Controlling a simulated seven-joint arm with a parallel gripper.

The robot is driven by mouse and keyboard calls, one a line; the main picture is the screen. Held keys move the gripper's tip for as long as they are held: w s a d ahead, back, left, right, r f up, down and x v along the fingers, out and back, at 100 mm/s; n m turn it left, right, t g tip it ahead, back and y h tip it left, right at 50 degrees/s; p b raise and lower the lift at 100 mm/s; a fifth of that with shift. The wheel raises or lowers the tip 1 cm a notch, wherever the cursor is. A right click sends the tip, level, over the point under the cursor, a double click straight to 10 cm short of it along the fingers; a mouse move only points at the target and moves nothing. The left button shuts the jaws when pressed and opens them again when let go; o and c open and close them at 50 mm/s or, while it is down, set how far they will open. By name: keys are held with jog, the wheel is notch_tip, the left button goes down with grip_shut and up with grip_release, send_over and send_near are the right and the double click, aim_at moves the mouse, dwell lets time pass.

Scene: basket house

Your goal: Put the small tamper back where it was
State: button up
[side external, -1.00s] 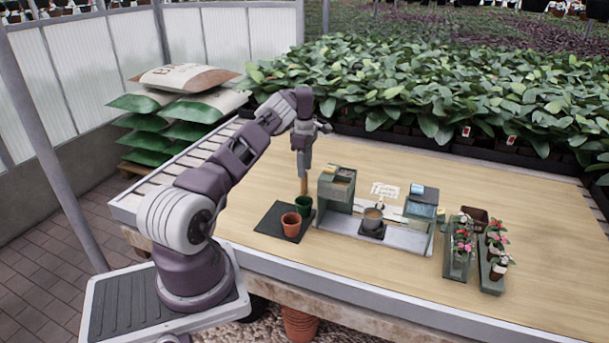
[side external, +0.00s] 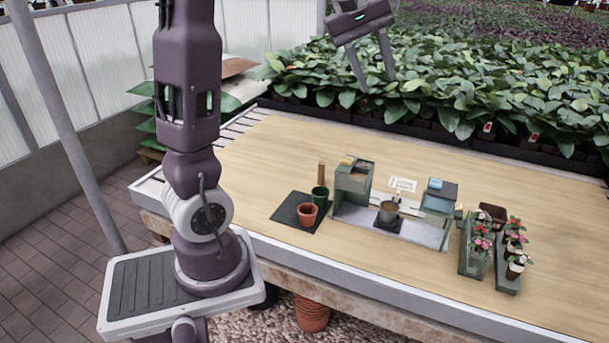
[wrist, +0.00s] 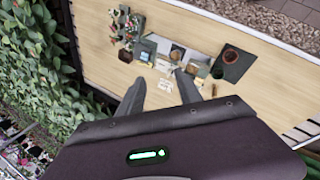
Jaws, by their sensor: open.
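A wooden, upright piece that looks like the small tamper (side external: 321,172) stands at the green pot (side external: 320,197) on the dark mat (side external: 285,208). My gripper (side external: 378,85) is open and empty, raised high beyond the table's back edge, well apart from the tamper. In the wrist view its two fingers (wrist: 160,77) are spread with nothing between them, and the mat (wrist: 238,68) lies beyond them to the upper right.
A terracotta pot (side external: 307,214) shares the mat. Flower pots in troughs (side external: 474,250) stand at the right. Leafy plants (side external: 450,90) line the back.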

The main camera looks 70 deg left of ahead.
jog(key=s+d+f+m, duration=0.2)
jog(key=s+d+m, duration=0.7)
jog(key=s+d, duration=0.45)
jog(key=s+d+f+m+y, duration=0.1)
jog(key=s+d+f+m, duration=0.4)
jog(key=s+f+m, duration=0.1)
jog(key=shift+s+t, duration=0.4)
jog(key=shift+s, duration=0.45)
jog(key=shift+a, duration=0.1)
